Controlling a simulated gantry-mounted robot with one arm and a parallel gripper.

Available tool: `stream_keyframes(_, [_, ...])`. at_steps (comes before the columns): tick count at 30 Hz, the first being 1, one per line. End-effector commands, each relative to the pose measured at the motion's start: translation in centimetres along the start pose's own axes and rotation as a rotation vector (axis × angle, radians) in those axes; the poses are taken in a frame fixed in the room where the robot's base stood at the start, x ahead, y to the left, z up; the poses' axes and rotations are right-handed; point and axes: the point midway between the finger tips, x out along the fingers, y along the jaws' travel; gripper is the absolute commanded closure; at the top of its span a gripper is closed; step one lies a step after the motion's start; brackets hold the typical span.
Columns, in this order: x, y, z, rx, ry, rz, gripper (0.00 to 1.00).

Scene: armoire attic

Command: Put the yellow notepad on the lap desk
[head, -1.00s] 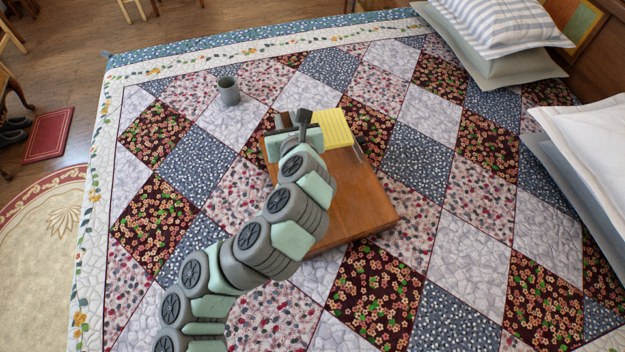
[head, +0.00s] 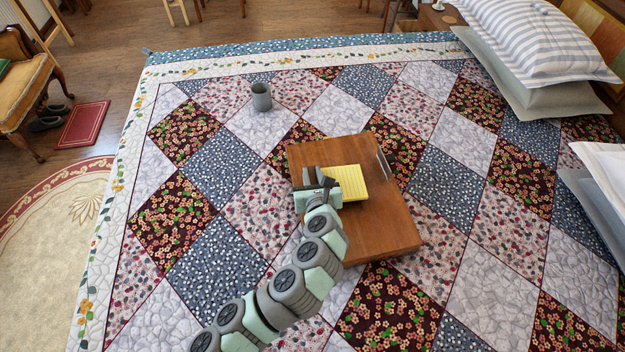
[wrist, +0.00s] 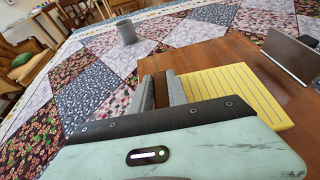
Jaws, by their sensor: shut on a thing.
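The yellow notepad (head: 345,184), with ruled lines, is over the upper part of the brown wooden lap desk (head: 375,228).
A grey mug (head: 261,97) stands on the patchwork quilt (head: 225,165), left of the desk. An upright thin panel (wrist: 290,53) is at the desk's far right. Pillows (head: 545,45) lie at the right. The desk's lower half is clear.

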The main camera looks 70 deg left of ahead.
Motion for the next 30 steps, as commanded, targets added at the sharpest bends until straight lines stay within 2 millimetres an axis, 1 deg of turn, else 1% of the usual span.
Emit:
stream_keyframes(1, [0.4, 0.0, -1.1, -0.002, 0.005, 0.001, 1.0])
stream_keyframes(4, [0.8, 0.0, -2.0, 0.0, 0.003, 0.001, 1.0])
stream_keyframes(16, [1.0, 0.0, -2.5, 0.001, 0.001, 0.001, 1.0])
stream_keyframes(17, [1.0, 0.0, -2.5, 0.001, 0.001, 0.001, 0.8])
stream_keyframes(18, [1.0, 0.0, -2.5, 0.0, 0.001, 0.001, 0.76])
stream_keyframes(24, [1.0, 0.0, -2.5, 0.0, 0.001, 0.001, 0.6])
stream_keyframes(25, [1.0, 0.0, -2.5, 0.0, 0.001, 0.001, 0.59])
stream_keyframes(30, [1.0, 0.0, -2.5, 0.0, 0.002, 0.001, 0.59])
